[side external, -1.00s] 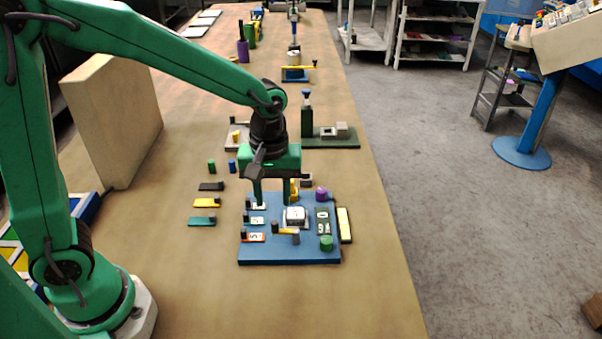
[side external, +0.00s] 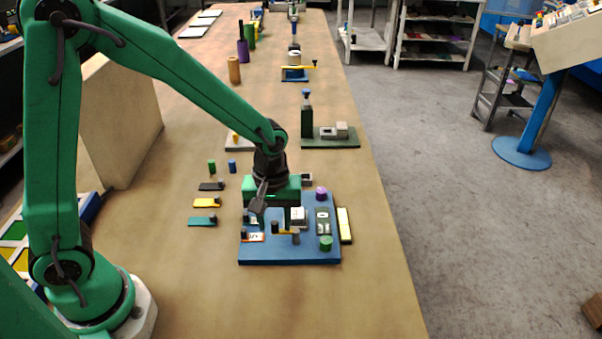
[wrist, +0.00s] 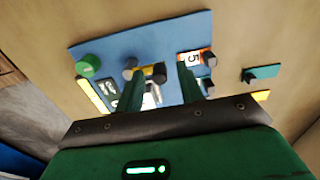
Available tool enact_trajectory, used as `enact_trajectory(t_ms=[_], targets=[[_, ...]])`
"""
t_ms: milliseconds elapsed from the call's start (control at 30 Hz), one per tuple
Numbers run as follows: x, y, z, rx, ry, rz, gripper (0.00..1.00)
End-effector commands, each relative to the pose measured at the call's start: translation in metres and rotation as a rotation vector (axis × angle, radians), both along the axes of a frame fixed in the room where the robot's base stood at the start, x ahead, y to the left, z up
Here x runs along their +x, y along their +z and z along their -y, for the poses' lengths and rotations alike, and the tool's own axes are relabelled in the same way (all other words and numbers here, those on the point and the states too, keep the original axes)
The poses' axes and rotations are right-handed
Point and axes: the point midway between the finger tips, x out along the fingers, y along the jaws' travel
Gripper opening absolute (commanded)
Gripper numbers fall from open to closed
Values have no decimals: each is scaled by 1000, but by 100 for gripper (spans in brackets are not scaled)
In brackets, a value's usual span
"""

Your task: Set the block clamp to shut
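A blue board (side external: 290,257) on the bench carries a pale block (side external: 299,213) with dark marks. In front of this block lies a short yellow bar (side external: 285,231) between a dark post and a grey post; it looks like the block clamp. The yellow bar also shows in the wrist view (wrist: 152,71), beyond the fingers, with the pale block (wrist: 150,96) partly hidden. My gripper (side external: 270,218) is low over the board, around or just above the block. In the wrist view my gripper (wrist: 160,82) has its fingers apart, with nothing held. Finger contact cannot be told.
The board also holds a green knob (side external: 326,243), a purple knob (side external: 321,193), a dark marked panel (side external: 322,222) and an orange-edged tile (wrist: 195,57) with a 5. Small levers (side external: 203,221) lie left of the board. The bench in front is clear.

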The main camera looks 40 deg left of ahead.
Motion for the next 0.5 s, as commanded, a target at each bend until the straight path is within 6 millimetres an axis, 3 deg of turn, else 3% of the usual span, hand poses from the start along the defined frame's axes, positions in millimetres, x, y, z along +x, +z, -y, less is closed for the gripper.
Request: enact_trajectory(t_ms=[33,200,500], targets=[[0,0,0,0,0,0,36],[0,0,0,0,0,0,2],[0,0,0,1,-10,-1,0]])
